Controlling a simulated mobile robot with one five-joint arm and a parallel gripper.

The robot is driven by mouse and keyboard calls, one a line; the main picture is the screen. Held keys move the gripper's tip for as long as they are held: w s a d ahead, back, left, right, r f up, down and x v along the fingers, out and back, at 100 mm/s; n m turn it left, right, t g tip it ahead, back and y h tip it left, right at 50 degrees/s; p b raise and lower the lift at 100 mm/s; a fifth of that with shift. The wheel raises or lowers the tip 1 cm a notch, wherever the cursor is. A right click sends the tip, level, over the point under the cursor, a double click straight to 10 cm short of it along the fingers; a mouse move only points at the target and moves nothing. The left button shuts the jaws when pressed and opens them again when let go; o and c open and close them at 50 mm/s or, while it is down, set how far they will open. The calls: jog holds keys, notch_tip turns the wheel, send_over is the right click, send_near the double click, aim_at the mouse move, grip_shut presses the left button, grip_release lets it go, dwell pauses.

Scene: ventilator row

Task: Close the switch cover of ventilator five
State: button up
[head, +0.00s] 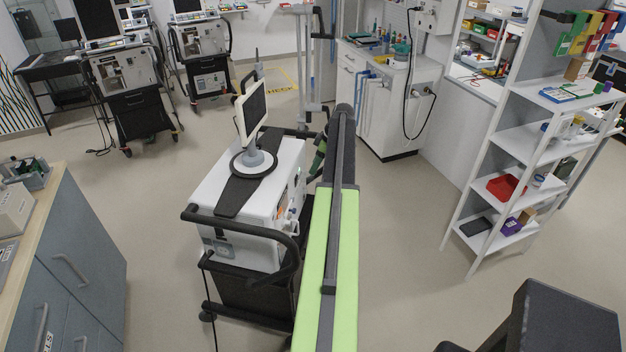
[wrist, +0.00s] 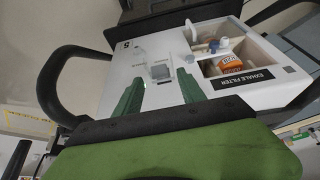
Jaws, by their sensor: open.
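Ventilator five (head: 255,195) is a white unit on a black cart, with a screen on top, in the middle of the head view. In the wrist view its white panel (wrist: 112,88) carries a "5" mark. A small grey switch assembly (wrist: 160,72) is on that panel, with faint clear parts around it. I cannot tell the cover's exact angle. My gripper (wrist: 160,78) is open, its two green fingers apart and pointing at the panel on either side of the switch. Nothing is held between them. I cannot tell whether the fingers touch the panel.
A black cart handle (wrist: 55,85) curves at the left of the wrist view. A recess labelled "EXHALE FILTER" (wrist: 240,79) is right of the switch. A grey cabinet (head: 75,260) stands at left and a white shelf (head: 520,160) at right. Floor (head: 410,240) is clear between ventilator and shelf.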

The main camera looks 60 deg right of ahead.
aim_at(307, 174)
jog(key=shift+b+x, duration=0.45)
jog(key=shift+x, duration=0.8)
jog(key=shift+r, duration=0.15)
grip_shut()
